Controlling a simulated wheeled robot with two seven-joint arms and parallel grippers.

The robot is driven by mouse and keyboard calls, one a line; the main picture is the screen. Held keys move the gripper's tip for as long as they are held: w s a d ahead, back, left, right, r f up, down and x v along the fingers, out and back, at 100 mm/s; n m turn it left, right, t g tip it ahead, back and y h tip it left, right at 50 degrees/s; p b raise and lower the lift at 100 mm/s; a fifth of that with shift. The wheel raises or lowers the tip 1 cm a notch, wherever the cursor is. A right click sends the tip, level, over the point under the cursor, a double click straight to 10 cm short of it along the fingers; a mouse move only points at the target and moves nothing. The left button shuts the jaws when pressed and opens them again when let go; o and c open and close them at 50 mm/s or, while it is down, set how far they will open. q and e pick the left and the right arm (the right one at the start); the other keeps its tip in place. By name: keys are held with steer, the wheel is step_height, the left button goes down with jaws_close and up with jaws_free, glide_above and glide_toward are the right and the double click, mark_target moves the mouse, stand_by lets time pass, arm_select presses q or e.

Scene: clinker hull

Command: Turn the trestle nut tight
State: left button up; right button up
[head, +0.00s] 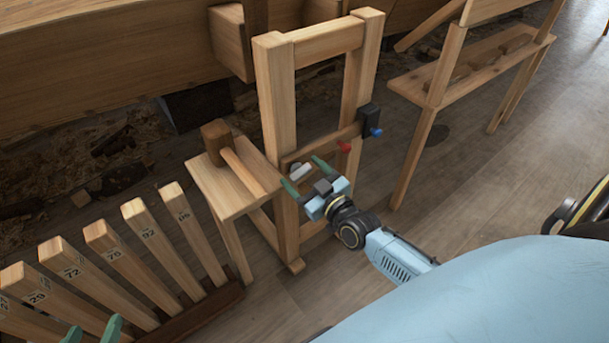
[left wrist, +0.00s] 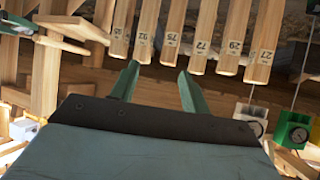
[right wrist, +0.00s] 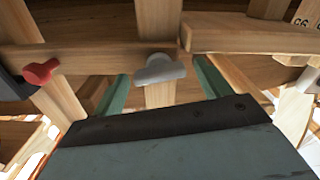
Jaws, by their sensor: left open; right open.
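The trestle (head: 276,95) is an upright wooden frame in the middle of the head view. A grey winged nut (head: 303,170) sits on its lower crossbar; it also shows in the right wrist view (right wrist: 160,69). My right gripper (head: 305,174) is open in front of the nut. In the right wrist view its green fingers (right wrist: 161,78) stand apart on either side of the nut, with no clear contact. My left gripper (head: 94,331) is open and empty at the lower left, near the numbered slats; its fingers show in the left wrist view (left wrist: 157,72).
A red knob (head: 344,146) and a dark box with a blue knob (head: 375,132) are on the trestle's right side. A mallet (head: 216,140) lies on a small stool (head: 215,185). Numbered slats (head: 120,263) stand at left. A bench (head: 470,72) stands right; open floor lies between.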

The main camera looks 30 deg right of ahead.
steer(key=c, duration=1)
arm_select(q)
steer(key=shift+s+f, duration=0.1)
arm_select(e)
steer(key=m+p, duration=0.1)
steer(key=m, duration=0.2)
steer(key=shift+r+p, duration=0.1)
steer(key=shift+p, duration=0.3)
steer(key=m+p, duration=0.1)
steer(key=m, duration=0.2)
steer(key=shift+d+m, duration=0.15)
steer(key=shift+m, duration=0.55)
arm_select(q)
steer(key=s+a+f+g+y, duration=0.2)
steer(key=s+a+f+g, duration=0.2)
steer(key=s, duration=0.6)
steer(key=shift+s+a+f+n+g, duration=0.2)
steer(key=shift+a+f+n+g, duration=0.15)
steer(key=shift+f+g, duration=1.25)
arm_select(e)
steer(key=shift+m, duration=0.7)
arm_select(q)
steer(key=shift+r+g, duration=0.3)
